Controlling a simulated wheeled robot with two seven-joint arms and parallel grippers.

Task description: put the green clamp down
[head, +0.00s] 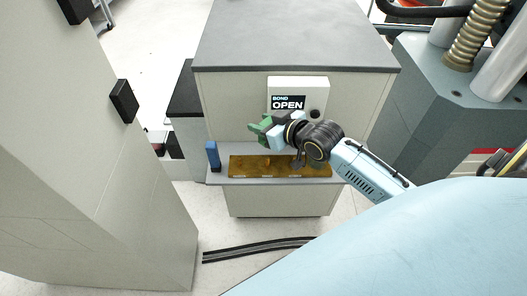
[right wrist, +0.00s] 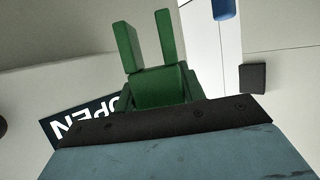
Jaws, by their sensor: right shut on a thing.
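The green clamp (head: 262,130) is held in my right gripper (head: 279,129), above the small grey shelf in the head view. In the right wrist view the green clamp (right wrist: 158,82) sticks out beyond the gripper's dark edge, with its two prongs pointing away. My right gripper is shut on it. How the fingers meet the clamp is hidden by the gripper body. My left gripper is not in view.
A white box reading "BOND OPEN" (head: 312,84) is on the cabinet front behind the gripper. Grey machinery (head: 440,100) stands at the right.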

